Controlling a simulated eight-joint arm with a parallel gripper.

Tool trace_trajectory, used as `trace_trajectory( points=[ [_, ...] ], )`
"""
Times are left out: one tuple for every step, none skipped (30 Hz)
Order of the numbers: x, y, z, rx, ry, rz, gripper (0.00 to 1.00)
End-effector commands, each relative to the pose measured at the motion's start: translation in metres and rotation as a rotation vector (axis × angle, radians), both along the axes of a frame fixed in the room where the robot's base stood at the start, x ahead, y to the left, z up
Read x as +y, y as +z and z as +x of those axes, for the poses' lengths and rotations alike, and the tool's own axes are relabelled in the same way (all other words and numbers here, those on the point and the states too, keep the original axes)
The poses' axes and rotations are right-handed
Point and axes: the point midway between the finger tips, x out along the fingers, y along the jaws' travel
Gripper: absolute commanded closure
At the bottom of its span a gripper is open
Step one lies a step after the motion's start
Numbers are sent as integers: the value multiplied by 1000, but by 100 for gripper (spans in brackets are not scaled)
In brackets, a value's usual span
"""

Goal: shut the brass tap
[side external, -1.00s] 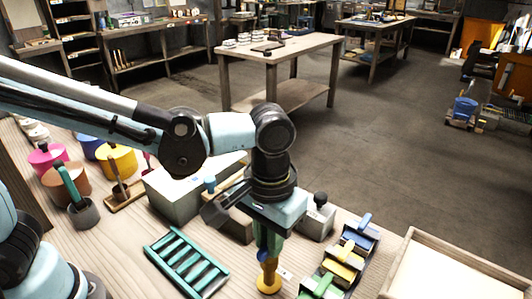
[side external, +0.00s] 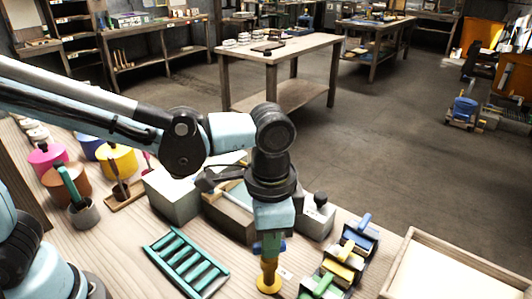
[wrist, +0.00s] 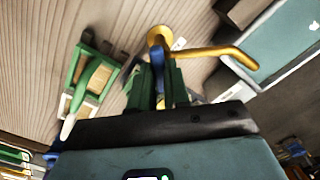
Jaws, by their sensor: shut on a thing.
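The brass tap (side external: 268,284) stands on the wooden bench below my gripper, its round foot showing. In the wrist view the brass tap (wrist: 212,52) has its foot at the top and its curved spout reaching right. My gripper (side external: 268,246) points straight down over the tap. Its green fingers (wrist: 159,88) are shut on the tap's blue handle (wrist: 157,62), one on each side. The blue handle also shows at both sides of the fingers in the side view (side external: 283,245). The fingers hide part of the handle and the tap's body.
A green slatted rack (side external: 186,262) lies to the left. Blue, yellow and green clamp-like blocks (side external: 343,262) stand close on the right, with a pale tray (side external: 450,268) beyond. Grey blocks (side external: 172,194) stand behind, and coloured pots (side external: 116,160) at the far left.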

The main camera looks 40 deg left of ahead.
Motion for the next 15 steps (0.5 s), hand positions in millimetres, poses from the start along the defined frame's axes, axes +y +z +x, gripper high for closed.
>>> trace_trajectory(
  points=[
    [0,0,1,-3,-45,-1,100],
    [0,0,1,-3,-74,-1,100],
    [0,0,1,-3,-112,-1,100],
    [0,0,1,-3,-140,-2,100],
    [0,0,1,-3,-169,-2,100],
    [-1,0,1,-3,-207,-2,100],
    [-1,0,1,-3,-236,-2,100],
    [-1,0,1,-4,-264,-2,100],
    [-1,0,1,-4,-302,-2,100],
    [-1,0,1,-4,-330,-2,100],
    [-1,0,1,-4,-358,-2,100],
    [-1,0,1,-4,-395,-2,100],
    [-1,0,1,-4,-422,-2,100],
    [-1,0,1,-5,-448,-3,100],
    [-1,0,1,-5,-483,-3,100]
  ],
)
